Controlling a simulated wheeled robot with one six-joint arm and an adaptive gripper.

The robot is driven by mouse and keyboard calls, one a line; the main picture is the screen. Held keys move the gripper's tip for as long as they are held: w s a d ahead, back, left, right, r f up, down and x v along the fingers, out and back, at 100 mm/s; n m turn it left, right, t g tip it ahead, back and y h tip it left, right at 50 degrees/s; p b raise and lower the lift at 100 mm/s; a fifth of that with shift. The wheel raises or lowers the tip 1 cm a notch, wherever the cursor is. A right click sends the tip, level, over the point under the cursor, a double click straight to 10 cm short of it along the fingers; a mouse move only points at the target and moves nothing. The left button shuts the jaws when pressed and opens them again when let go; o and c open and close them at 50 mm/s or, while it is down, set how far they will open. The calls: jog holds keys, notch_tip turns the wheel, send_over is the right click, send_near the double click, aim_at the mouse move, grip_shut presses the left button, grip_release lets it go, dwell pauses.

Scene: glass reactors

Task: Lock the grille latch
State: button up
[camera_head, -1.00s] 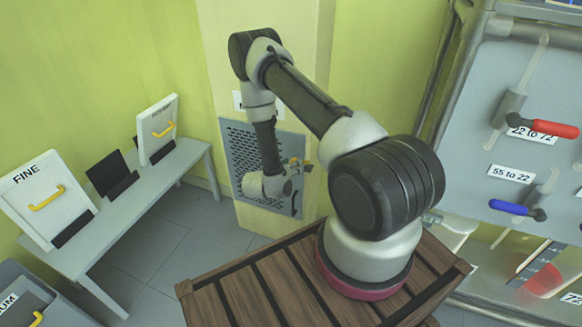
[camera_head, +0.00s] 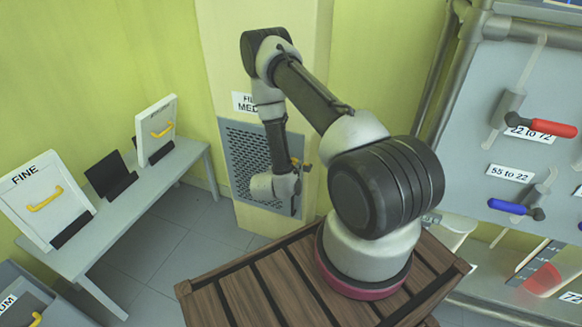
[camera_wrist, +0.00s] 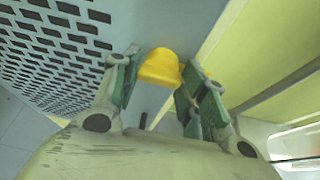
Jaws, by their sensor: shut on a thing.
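The grey perforated grille (camera_head: 236,150) is set in the pillar in the head view; it also fills the left of the wrist view (camera_wrist: 110,30). The yellow latch (camera_wrist: 160,68) sits at the grille's edge in the wrist view, between the green-padded fingers of my gripper (camera_wrist: 160,84). My gripper is shut on the latch, with a finger on each side of it. In the head view my arm hides part of the grille and most of the gripper and latch. The latch's exact angle is hard to tell.
A grey bench (camera_head: 150,195) at the left holds white panels with yellow handles, one marked FINE (camera_head: 45,200). A panel with a red-handled valve (camera_head: 545,127) and a blue-handled valve (camera_head: 510,207) stands at the right. Floor is free between the bench and pillar.

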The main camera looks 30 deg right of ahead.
jog(key=o, duration=1)
